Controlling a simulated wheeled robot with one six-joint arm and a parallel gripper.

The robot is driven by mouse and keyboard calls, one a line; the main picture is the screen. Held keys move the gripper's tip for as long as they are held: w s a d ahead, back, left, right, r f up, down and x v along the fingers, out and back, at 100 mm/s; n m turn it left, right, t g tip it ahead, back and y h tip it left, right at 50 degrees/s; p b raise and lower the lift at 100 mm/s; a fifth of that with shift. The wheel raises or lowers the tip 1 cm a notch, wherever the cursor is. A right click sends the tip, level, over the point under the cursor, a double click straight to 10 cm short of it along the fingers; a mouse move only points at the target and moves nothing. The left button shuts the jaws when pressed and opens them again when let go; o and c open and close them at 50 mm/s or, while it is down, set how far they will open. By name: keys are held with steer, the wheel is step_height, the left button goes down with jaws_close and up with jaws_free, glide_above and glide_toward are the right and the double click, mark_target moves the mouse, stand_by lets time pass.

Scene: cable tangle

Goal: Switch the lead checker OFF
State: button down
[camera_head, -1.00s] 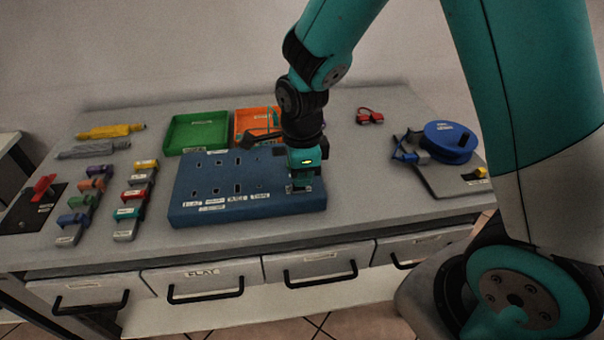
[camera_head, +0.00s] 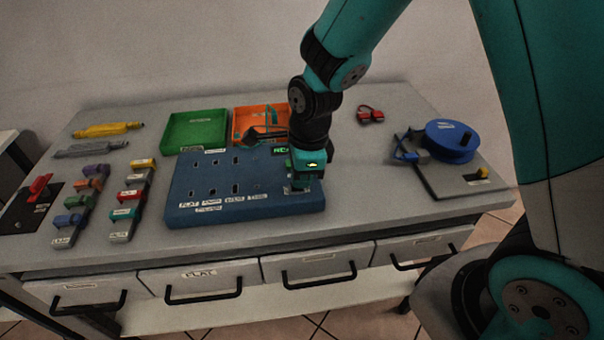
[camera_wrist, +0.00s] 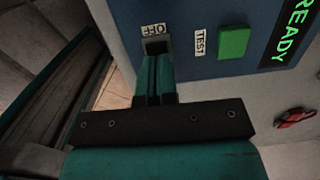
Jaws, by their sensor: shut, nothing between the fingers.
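The lead checker is the blue box (camera_head: 240,208) on the table, with labelled slots along its top. In the wrist view its panel (camera_wrist: 195,75) shows a dark switch recess (camera_wrist: 156,45) beside an OFF label (camera_wrist: 153,30). A green button (camera_wrist: 233,42) has a TEST label, and a display (camera_wrist: 290,35) reads READY in green. My gripper (camera_wrist: 157,62) is shut and empty, pointing at the switch recess, its tips at or very near it. The tips hide part of the switch, so its position and any contact cannot be told. In the head view my gripper (camera_head: 299,188) is over the box's right front corner.
Green (camera_head: 195,131) and orange (camera_head: 240,122) trays stand behind the box. Clamp-like holders with coloured tops stand in rows at left. A blue cable reel (camera_head: 448,140) sits on a grey board at right. A red-handled item (camera_head: 370,115) lies at the back.

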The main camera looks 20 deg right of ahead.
steer(key=shift+s+d+f, duration=0.1)
steer(key=shift+s+f, duration=0.15)
steer(key=shift+f, duration=0.3)
steer(key=shift+w+a+r+p, duration=0.15)
steer(key=shift+a+p, duration=0.2)
steer(key=shift+a, duration=0.3)
steer(key=shift+w+r, duration=0.1)
steer(key=shift+w+r+p, duration=0.1)
steer(key=shift+r+p, duration=0.3)
steer(key=r+p, duration=0.2)
steer(key=shift+a+r+p, duration=0.3)
steer(key=shift+p, duration=0.05)
steer(key=d+r, duration=0.1)
steer(key=d+r+p, duration=0.1)
steer(key=r, duration=0.1)
steer(key=shift+d, duration=0.25)
step_height(320, 180, up, 8)
steer(key=shift+s+d, duration=0.2)
steer(key=shift+d, duration=0.05)
steer(key=shift+r, duration=0.15)
